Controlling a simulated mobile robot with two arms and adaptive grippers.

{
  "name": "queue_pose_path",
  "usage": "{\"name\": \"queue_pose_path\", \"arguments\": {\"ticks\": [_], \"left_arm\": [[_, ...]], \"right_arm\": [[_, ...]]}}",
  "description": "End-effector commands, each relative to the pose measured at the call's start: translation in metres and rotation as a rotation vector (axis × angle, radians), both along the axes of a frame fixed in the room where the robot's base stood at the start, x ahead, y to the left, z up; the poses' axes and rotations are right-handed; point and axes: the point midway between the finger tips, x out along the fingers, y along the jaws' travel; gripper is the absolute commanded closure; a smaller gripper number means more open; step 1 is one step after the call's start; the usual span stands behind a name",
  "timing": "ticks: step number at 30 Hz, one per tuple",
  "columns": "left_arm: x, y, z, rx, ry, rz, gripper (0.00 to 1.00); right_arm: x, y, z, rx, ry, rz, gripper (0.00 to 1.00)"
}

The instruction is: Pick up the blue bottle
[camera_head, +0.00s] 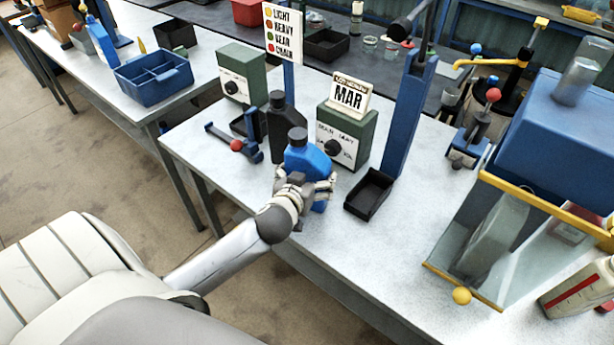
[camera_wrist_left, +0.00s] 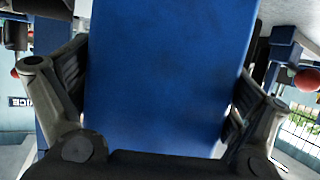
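The blue bottle (camera_head: 306,158) with a black cap stands upright near the front edge of the grey table (camera_head: 225,165). My left gripper (camera_head: 308,188) reaches it from the front left, with its fingers on either side of the bottle's body. In the left wrist view the blue bottle (camera_wrist_left: 165,75) fills the space between the finger pads, and both pads appear to touch its sides. The gripper is shut on it. The bottle's base is partly hidden, so I cannot tell whether it touches the table. My right gripper is not in view.
A black bottle (camera_head: 283,128) stands close behind the blue one. A green box with a dial (camera_head: 352,135) and a small black tray (camera_head: 370,194) are to the right. A blue post (camera_head: 408,120) rises behind the tray.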

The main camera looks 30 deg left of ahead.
Motion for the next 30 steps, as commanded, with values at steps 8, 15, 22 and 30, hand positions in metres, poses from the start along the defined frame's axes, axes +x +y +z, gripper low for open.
{"name": "queue_pose_path", "arguments": {"ticks": [8,15,22,30], "left_arm": [[0.000,0.000,0.000,0.000,0.000,0.000,0.45],[0.001,0.000,0.004,0.002,-0.009,-0.001,0.68],[0.001,0.000,0.005,0.001,-0.008,-0.001,0.68],[0.001,0.000,0.021,0.000,-0.013,-0.001,0.68]], "right_arm": [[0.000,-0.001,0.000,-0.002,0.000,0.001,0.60],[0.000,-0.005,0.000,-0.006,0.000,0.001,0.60],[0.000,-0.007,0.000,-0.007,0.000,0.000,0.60],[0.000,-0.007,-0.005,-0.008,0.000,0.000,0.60]]}}
